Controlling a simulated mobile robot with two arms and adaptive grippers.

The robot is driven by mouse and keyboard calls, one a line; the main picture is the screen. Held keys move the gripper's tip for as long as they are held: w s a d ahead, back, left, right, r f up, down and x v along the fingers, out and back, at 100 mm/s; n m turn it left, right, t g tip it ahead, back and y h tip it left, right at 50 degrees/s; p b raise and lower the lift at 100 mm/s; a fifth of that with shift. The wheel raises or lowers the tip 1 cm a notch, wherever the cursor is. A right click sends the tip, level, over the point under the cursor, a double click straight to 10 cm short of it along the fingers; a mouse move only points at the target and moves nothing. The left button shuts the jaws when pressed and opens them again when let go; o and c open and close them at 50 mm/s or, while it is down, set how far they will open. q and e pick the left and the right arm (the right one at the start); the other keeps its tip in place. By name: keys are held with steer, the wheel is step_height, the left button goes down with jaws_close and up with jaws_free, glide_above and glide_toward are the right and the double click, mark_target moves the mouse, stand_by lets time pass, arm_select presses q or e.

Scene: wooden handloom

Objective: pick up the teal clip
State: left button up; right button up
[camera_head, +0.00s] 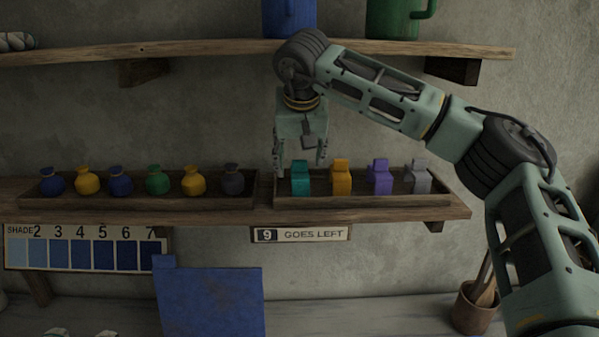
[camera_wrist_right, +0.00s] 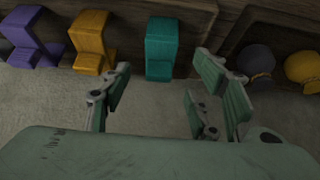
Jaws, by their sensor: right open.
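The teal clip (camera_head: 300,178) stands at the left end of the right-hand wooden tray on the lower shelf. It also shows in the right wrist view (camera_wrist_right: 162,48), upright near the top middle. My right gripper (camera_head: 301,168) is open and empty, pointing down at the teal clip. In the head view its fingers reach down close to the clip's top. In the right wrist view its open fingers (camera_wrist_right: 160,98) lie on either side below the clip in the picture, with nothing between them. I cannot tell whether they touch it. My left gripper is not in view.
Orange (camera_head: 341,178), purple (camera_head: 379,177) and grey clips (camera_head: 418,177) stand to the right in the same tray (camera_head: 365,201). A left tray (camera_head: 140,208) holds several small pouches. An upper shelf (camera_head: 200,48) with mugs runs above. A blue cloth (camera_head: 212,300) is below.

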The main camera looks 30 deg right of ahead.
mark_target(300, 166)
steer(key=p+x, duration=0.1)
steer(key=x, duration=0.3)
steer(key=shift+w+d, duration=0.1)
steer(key=shift+w, duration=0.05)
steer(key=shift+w+d+f, duration=0.1)
steer(key=shift+w+f, duration=0.1)
steer(key=shift+f, duration=0.25)
steer(key=shift+s, duration=0.1)
steer(key=shift+r, duration=0.1)
steer(key=shift+c, duration=0.9)
steer(key=c, duration=1.1)
steer(key=shift+o, duration=0.2)
steer(key=shift+s+a+r+p, duration=0.25)
steer(key=shift+s+r+p, duration=0.15)
steer(key=shift+r, duration=0.1)
steer(key=s+a+r, duration=0.2)
steer(key=s+r, duration=0.1)
steer(key=s, duration=0.3)
steer(key=s+a+r, duration=0.3)
steer(key=s+r, duration=0.1)
steer(key=s, duration=0.1)
steer(key=shift+s+a, duration=0.35)
steer(key=shift+s, duration=0.05)
